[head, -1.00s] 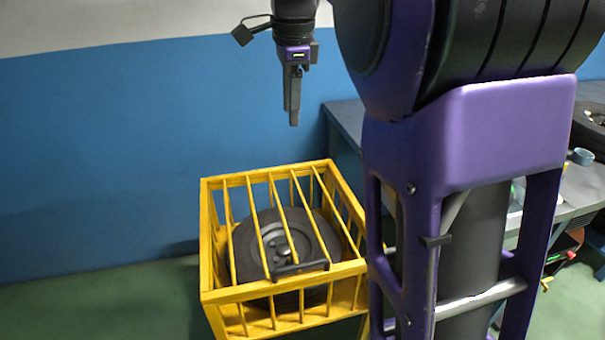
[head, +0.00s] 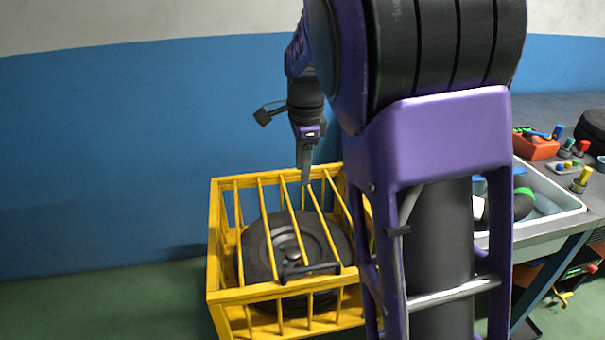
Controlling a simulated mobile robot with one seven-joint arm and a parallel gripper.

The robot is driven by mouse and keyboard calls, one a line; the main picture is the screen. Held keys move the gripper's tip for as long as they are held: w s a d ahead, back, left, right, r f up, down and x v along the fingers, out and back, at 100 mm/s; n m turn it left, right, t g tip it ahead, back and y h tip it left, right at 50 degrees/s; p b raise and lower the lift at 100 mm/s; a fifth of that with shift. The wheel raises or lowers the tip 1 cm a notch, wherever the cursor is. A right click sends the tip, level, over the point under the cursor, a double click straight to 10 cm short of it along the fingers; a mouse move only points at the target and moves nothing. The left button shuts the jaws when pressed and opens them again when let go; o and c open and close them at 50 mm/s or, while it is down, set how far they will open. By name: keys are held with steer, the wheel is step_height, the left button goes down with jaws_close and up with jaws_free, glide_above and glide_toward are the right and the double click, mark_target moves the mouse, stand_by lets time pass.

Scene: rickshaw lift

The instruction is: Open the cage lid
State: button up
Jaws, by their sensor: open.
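The yellow cage (head: 212,258) stands on the green floor at the centre left. Its barred lid (head: 241,292) is closed, with a black handle (head: 310,271) at the front edge. A dark wheel (head: 262,250) lies inside, seen through the bars. My gripper (head: 305,182) points down at the far side of the lid, behind the handle in the picture. The fingers are seen nearly edge-on and hold nothing visible. I cannot tell how high above the bars the fingertips are.
My own arm column hides the cage's right side. A workbench (head: 556,236) at the right bears a grey tray (head: 566,196), an orange box (head: 537,147) and small tools. A blue wall (head: 110,150) is behind; the floor left of the cage is clear.

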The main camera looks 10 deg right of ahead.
steer(key=shift+w+f, duration=0.1)
steer(key=shift+f, duration=0.45)
jaws_close()
stand_by(0.6)
stand_by(0.4)
jaws_free()
step_height(320, 180, up, 17)
steer(key=s+p, duration=0.2)
steer(key=p, duration=0.1)
steer(key=shift+s+r+p, duration=0.15)
steer(key=shift+s+p, duration=0.1)
steer(key=shift+p, duration=0.15)
